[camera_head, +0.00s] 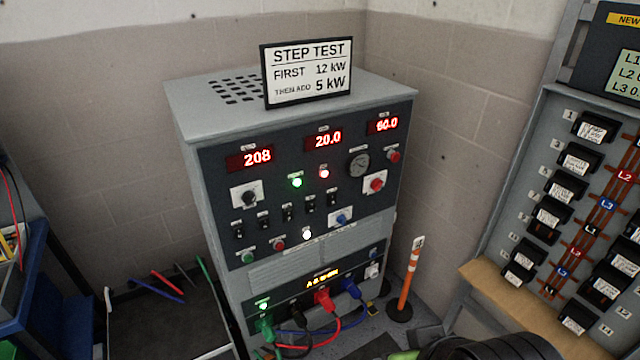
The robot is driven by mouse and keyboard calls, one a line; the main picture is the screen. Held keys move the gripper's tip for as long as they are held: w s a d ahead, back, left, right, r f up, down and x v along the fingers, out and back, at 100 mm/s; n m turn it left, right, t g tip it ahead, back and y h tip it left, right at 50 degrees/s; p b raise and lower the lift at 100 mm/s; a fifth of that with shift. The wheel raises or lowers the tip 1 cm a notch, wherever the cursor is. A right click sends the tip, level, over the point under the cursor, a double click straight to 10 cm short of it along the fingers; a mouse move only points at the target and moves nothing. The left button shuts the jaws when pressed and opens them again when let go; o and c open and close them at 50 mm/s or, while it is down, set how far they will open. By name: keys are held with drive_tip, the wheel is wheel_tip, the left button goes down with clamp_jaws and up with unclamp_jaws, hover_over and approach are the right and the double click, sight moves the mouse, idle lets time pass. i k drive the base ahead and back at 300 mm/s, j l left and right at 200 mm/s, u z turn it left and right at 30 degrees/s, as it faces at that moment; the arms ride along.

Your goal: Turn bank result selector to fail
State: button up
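The grey load bank cabinet (182,120) stands in the corner with a dark control panel on its front. The panel has a black knob on a white plate (247,196), a red knob on a white plate (375,184) and a blue knob on a white plate (341,219). The labels are too small to read, so I cannot tell which one is the bank result selector or where it points. Red displays read 208, 20.0 and 60.0. My gripper is not seen; a dark rounded shape at the bottom right may be part of my arm.
A step test sign (306,73) stands on the cabinet. Green, red and blue cable plugs (324,299) enter its lower front. An orange post (409,275) stands to its right, a breaker panel (518,150) farther right, and a dark-topped cart (160,325) at left.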

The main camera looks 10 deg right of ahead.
sight(341, 219)
drive_tip(key=i+l+u, duration=0.2)
drive_tip(key=u, duration=0.2)
drive_tip(key=i+l+u, duration=0.25)
drive_tip(key=u, duration=0.2)
drive_tip(key=i+l+u, duration=0.2)
drive_tip(key=l+u, duration=0.2)
